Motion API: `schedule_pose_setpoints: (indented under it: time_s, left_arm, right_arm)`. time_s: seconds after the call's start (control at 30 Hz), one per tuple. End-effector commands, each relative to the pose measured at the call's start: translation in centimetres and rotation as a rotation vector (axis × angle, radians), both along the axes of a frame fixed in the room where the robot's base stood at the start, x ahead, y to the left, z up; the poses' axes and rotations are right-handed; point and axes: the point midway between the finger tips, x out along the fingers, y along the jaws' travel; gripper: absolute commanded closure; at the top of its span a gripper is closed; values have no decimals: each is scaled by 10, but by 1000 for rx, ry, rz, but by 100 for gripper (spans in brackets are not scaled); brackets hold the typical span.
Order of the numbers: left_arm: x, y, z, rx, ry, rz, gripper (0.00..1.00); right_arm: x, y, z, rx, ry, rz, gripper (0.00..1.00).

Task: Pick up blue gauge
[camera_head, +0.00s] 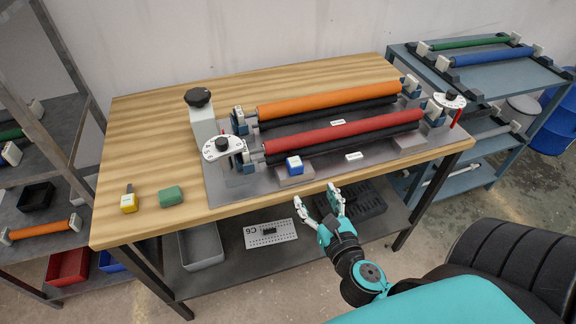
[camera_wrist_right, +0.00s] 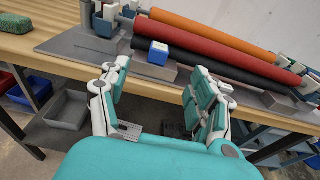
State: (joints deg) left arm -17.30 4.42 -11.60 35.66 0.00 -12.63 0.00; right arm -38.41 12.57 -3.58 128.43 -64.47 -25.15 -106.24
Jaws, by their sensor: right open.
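The blue gauge (camera_head: 294,165) is a small blue block with a white face. It sits on a grey block (camera_head: 297,180) at the front of the plate processor, below the red roller. It also shows in the right wrist view (camera_wrist_right: 158,53), beyond and between my fingers. My right gripper (camera_head: 320,196) is open and empty, in front of the table edge and a little right of the gauge, apart from it. In the right wrist view my right gripper (camera_wrist_right: 160,90) has its two fingers spread wide. My left gripper is not in view.
The processor has an orange roller (camera_head: 330,101) behind a red roller (camera_head: 345,132). A yellow tool (camera_head: 129,203) and a green block (camera_head: 171,197) lie on the wooden table's left (camera_head: 150,150). The lower shelf (camera_head: 240,270) holds a grey tray (camera_head: 201,247) and a perforated plate (camera_head: 270,233).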

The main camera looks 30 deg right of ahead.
Motion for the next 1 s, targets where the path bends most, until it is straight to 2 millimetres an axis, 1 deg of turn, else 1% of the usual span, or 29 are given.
schedule_pose_setpoints:
  time_s: [0.03, 0.2, 0.3, 0.4, 0.67, 0.9, 1.0]
  left_arm:
    - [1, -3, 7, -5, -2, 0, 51]
    - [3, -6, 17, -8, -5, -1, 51]
    - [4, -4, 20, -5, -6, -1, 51]
    - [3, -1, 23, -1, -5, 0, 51]
    - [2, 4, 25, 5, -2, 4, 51]
    - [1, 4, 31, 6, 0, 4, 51]
    - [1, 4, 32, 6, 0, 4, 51]
  right_arm:
    - [12, -3, 3, -1, -4, 0, 37]
    - [49, -11, -3, 2, -4, 0, 37]
    - [68, -16, -8, 3, -2, 0, 37]
    - [83, -20, -11, 4, -2, -1, 37]
    - [102, -24, -16, 5, 0, -1, 37]
    - [135, -34, -24, 6, -1, -1, 37]
    - [143, -36, -26, 6, 1, -1, 37]
